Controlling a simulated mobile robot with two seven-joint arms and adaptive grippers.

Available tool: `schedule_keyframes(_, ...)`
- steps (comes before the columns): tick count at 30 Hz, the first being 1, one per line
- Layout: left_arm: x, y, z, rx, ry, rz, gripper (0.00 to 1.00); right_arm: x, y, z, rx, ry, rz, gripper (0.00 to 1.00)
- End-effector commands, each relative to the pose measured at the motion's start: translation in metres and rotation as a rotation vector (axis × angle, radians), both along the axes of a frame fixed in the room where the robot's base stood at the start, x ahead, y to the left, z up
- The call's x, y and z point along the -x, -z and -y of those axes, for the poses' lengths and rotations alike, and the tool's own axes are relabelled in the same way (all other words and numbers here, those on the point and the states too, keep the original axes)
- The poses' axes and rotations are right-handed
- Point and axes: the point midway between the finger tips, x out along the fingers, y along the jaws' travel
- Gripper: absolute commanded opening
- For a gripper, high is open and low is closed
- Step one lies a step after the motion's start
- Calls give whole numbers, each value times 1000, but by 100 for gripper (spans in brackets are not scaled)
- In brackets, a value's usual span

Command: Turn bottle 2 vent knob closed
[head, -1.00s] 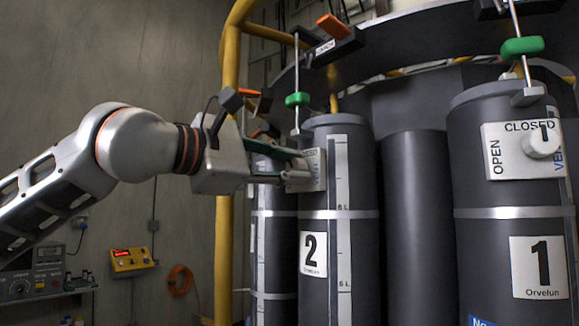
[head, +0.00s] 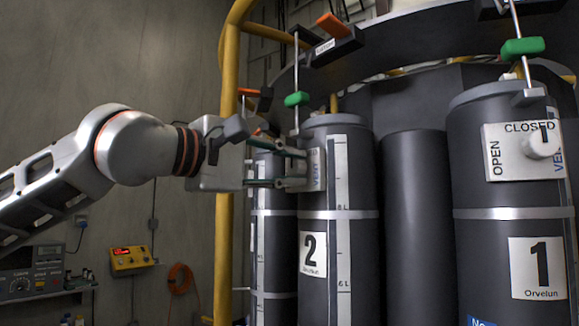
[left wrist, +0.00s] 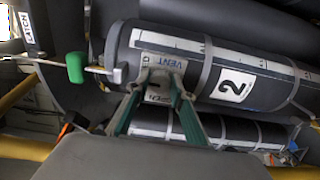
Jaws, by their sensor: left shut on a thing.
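Bottle 2 (head: 317,230) is a dark grey cylinder with a white "2" label and a pale scale strip. Its white vent plate (head: 318,165) is partly covered by my left gripper (head: 299,170). The gripper reaches in from the left, its two green-linked fingers one above the other, shut on the vent knob at the plate. The knob itself is hidden by the fingertips, so its pointing direction cannot be read. In the left wrist view the fingertips (left wrist: 167,84) meet over the plate (left wrist: 158,61), where "VENT" is readable. My right gripper is not in view.
Bottle 1 (head: 480,245) stands at the right with its own vent plate (head: 500,160) and white knob. Green-handled clamp rods (head: 297,99) rise above the bottles. A yellow frame post (head: 224,255) stands behind my gripper. A yellow box (head: 130,261) hangs on the wall.

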Motion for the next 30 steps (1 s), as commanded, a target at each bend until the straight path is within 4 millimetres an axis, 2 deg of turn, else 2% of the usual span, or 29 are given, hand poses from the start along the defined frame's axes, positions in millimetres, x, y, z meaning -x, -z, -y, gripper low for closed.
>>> schedule_keyframes(9,0,0,0,-1,0,3,1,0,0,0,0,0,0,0)
schedule_keyframes(10,0,0,0,-1,0,3,28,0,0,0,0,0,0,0)
schedule_keyframes(12,0,0,0,-1,0,3,40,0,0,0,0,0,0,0)
schedule_keyframes(23,1,0,-1,-1,0,2,40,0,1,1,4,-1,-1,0)
schedule_keyframes(26,7,0,-8,-1,0,2,40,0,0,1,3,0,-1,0)
schedule_keyframes(30,22,-1,-26,0,-2,3,40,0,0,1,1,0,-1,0)
